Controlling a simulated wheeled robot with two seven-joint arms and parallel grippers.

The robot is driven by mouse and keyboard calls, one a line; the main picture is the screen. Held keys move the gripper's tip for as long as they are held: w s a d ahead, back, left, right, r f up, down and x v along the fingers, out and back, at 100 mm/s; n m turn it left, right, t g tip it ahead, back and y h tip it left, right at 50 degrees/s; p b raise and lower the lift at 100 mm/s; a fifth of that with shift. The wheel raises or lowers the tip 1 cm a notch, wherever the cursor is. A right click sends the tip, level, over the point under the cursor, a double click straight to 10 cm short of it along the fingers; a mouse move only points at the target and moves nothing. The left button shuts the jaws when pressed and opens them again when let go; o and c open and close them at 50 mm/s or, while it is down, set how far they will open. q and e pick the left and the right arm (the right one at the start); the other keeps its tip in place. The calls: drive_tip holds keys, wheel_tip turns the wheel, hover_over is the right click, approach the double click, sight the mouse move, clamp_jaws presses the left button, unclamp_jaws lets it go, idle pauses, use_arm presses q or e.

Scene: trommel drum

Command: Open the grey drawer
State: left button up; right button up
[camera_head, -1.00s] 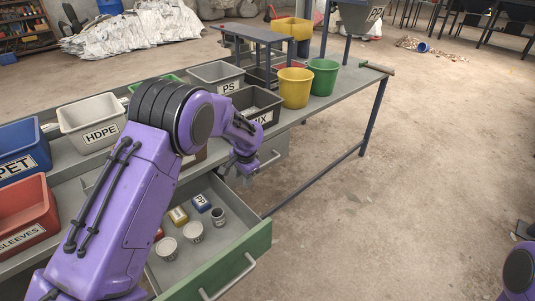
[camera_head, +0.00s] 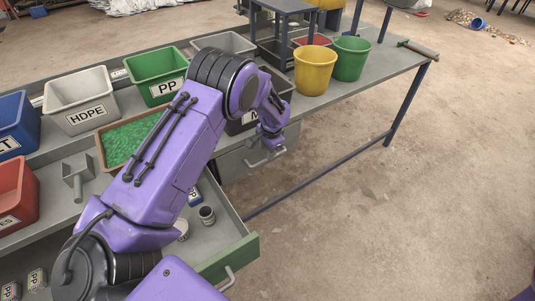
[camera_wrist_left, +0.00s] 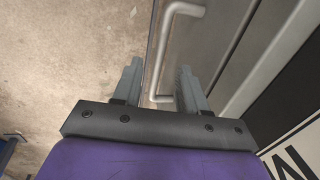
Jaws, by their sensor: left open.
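The grey drawer (camera_head: 236,168) is under the bench, below the black bin, and looks shut. Its pale bar handle (camera_head: 256,162) stands out from the front. My left gripper (camera_head: 272,147) is open at this handle, pointing down. In the left wrist view the handle (camera_wrist_left: 160,62) runs between the two fingers of the left gripper (camera_wrist_left: 158,88), with a finger on each side. I cannot tell whether either finger touches it. My arm hides part of the drawer's surroundings. My right gripper is not in view.
A green-fronted drawer (camera_head: 228,258) stands open beside the grey one, with small tins inside. On the bench are a yellow bucket (camera_head: 314,72), a green bucket (camera_head: 351,58) and labelled bins, including a green PP bin (camera_head: 157,76). The floor to the right is open.

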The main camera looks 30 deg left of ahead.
use_arm(q)
drive_tip(key=f, duration=0.3)
drive_tip(key=w+f, duration=0.1)
drive_tip(key=f, duration=0.1)
drive_tip(key=shift+w+a+f, duration=0.1)
drive_tip(key=shift+a+f, duration=0.1)
drive_tip(key=shift+a, duration=0.2)
drive_tip(key=shift+s+r, duration=0.15)
drive_tip(key=shift+s, duration=0.05)
drive_tip(key=shift+w, duration=0.1)
clamp_jaws()
